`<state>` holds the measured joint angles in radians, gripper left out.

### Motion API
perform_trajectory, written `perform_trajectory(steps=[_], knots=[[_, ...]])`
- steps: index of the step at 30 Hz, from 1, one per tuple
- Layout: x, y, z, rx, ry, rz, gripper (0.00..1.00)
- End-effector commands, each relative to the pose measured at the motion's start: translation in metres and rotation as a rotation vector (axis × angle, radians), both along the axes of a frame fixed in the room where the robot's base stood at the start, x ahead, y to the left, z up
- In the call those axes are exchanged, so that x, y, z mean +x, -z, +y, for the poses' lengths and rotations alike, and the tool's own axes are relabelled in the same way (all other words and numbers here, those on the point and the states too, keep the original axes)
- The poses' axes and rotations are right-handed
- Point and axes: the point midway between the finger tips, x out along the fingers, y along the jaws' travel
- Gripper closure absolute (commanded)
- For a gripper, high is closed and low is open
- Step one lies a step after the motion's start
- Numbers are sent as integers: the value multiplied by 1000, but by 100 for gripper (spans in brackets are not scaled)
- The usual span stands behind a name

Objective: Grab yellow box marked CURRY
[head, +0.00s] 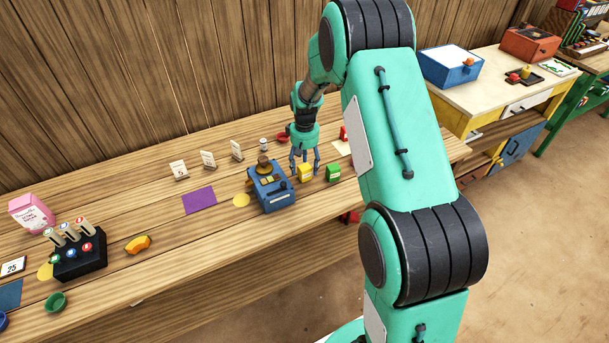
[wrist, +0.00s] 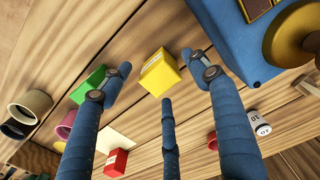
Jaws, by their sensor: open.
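The yellow box (head: 305,173) stands upright on the wooden table, between a blue scale and a green box. In the wrist view the yellow box (wrist: 160,72) lies ahead of my fingers, near the middle of the gap between them. Its lettering is too small to read. My gripper (head: 304,164) hangs above and just behind the box with its fingers pointing down. In the wrist view its three fingers are spread and empty, and I see no clear contact with the box.
The blue scale (head: 272,190) with a brass top is close on the left. The green box (head: 333,173) is close on the right. A red box (head: 343,133) stands behind on a pale sheet. A purple mat (head: 199,200) lies farther left. The table's front edge is near.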

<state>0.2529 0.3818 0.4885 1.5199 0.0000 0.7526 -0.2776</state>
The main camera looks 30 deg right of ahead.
Motion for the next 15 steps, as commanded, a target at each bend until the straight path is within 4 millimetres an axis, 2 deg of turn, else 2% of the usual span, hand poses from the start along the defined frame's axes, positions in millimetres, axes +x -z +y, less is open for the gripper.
perform_trajectory(steps=[5,15], knots=[[0,13,0,0,0,-1,39],[0,14,0,0,0,-1,39]])
